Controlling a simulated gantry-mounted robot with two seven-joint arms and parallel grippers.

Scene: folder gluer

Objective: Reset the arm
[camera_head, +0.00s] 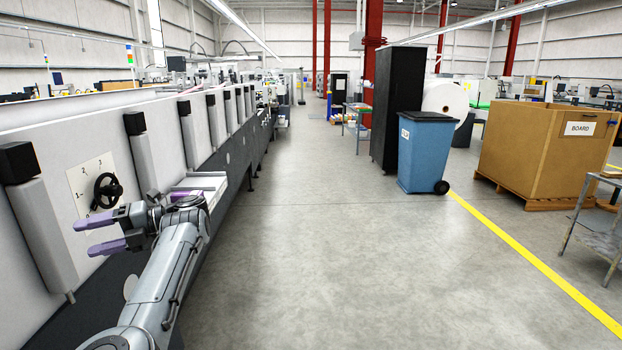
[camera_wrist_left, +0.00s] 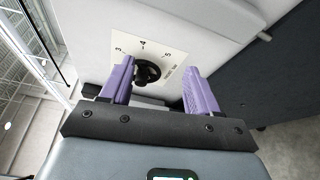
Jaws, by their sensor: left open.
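My left gripper (camera_head: 97,231) has purple fingers and is open and empty. Its arm reaches up from the bottom left, and the fingers point left toward the machine's side panel. In the left wrist view, the open fingers (camera_wrist_left: 157,88) frame a black handwheel (camera_wrist_left: 147,72) on a white numbered dial plate (camera_wrist_left: 128,42). In the head view, the handwheel (camera_head: 107,191) and its dial plate (camera_head: 80,178) show just above the fingers. I cannot tell from these frames whether a finger touches the wheel. My right gripper is not in view.
The long folder gluer (camera_head: 225,150) runs along the left, with a small white tray (camera_head: 212,184) jutting out beyond my gripper. The grey floor (camera_head: 330,240) in the middle is clear. A blue bin (camera_head: 428,158), a black cabinet (camera_head: 397,100) and a board crate (camera_head: 535,150) stand at right.

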